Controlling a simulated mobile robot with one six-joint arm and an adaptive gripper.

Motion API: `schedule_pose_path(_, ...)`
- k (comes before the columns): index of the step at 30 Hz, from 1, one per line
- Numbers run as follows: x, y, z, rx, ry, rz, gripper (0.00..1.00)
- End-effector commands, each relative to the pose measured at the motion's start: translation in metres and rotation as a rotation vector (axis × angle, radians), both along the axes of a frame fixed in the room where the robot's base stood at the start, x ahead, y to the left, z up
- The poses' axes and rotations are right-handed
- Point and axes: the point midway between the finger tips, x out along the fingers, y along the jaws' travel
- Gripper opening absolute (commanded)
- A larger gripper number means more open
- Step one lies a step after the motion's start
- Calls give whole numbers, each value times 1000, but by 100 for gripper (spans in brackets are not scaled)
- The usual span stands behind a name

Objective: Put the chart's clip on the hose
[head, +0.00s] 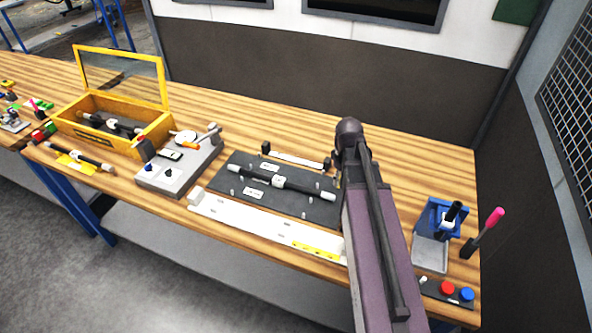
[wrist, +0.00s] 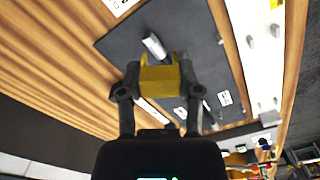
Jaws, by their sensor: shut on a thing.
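My gripper (wrist: 160,82) is shut on a yellow block-like piece (wrist: 162,80), which looks like the clip, in the wrist view. In the head view my own arm hides most of the gripper. A black hose (head: 307,188) with a white middle section lies across a dark mat (head: 237,172). The white section (wrist: 155,47) shows just beyond the yellow piece in the wrist view; I cannot tell whether they touch. Two small white cards (head: 253,192) lie on the mat. Which sheet is the chart is unclear.
A long white strip (head: 250,220) with a yellow patch runs along the front of the wooden bench. A grey device (head: 170,180) and an open yellow box (head: 155,135) stand to the left. A blue stand (head: 425,225) and red and blue buttons (head: 447,288) are at right.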

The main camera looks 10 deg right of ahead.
Motion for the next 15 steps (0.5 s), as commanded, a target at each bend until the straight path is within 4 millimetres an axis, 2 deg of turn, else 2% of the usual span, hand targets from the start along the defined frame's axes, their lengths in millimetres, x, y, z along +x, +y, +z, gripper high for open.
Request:
schedule_pose_path(1,13,6,-8,0,0,35,26)
schedule_pose_path(5,42,27,-20,1,0,145,26)
schedule_pose_path(9,75,56,-35,1,0,283,26)
schedule_pose_path(15,111,94,-50,2,1,451,26)
